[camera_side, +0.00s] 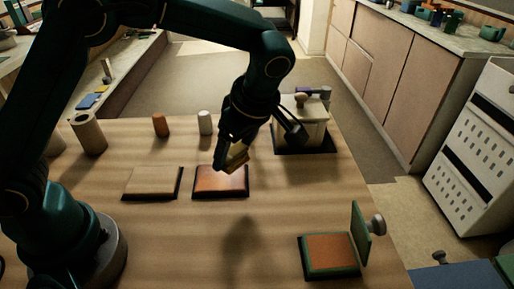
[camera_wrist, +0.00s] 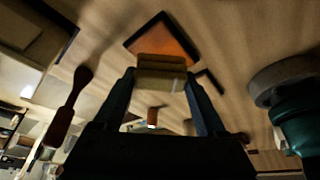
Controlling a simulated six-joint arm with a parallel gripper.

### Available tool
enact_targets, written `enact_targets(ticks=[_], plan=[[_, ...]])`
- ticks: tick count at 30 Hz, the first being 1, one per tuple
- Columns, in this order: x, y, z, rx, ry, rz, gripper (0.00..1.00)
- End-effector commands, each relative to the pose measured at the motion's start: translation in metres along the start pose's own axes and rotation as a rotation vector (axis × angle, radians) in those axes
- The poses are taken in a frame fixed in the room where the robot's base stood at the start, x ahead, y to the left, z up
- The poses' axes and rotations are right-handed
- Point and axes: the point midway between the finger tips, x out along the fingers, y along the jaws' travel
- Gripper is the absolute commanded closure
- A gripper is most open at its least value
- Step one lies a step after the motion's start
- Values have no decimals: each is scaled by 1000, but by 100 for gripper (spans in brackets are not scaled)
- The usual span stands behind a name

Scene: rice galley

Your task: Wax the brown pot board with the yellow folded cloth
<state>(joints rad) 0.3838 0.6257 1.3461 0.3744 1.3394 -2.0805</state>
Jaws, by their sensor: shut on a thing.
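My gripper (camera_side: 234,160) points down and is shut on the yellow folded cloth (camera_side: 238,158). In the wrist view the cloth (camera_wrist: 161,73) is pinched between the two dark fingers (camera_wrist: 161,88). A reddish-brown board (camera_side: 212,181) with a dark edge lies flat on the table. The cloth overlaps its right part in the side view. In the wrist view this board (camera_wrist: 168,35) shows just beyond the cloth, which hides part of it. I cannot tell whether the cloth touches the board or hangs above it.
A pale board (camera_side: 150,181) lies left of the brown one. Behind stand an orange cylinder (camera_side: 160,125), a white cylinder (camera_side: 205,123) and a pale box (camera_side: 308,128). A green-rimmed tin (camera_side: 328,254) with its lid (camera_side: 361,234) raised stands front right. The front middle table is clear.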

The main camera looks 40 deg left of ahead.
Motion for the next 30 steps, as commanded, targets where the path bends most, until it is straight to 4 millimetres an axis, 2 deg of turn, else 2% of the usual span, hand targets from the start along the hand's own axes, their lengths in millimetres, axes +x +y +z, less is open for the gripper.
enact_targets(ticks=[13,25,30], plan=[[6,0,2,7,3,-3,100],[44,-1,18,8,4,-4,100],[45,0,18,7,3,-2,100]])
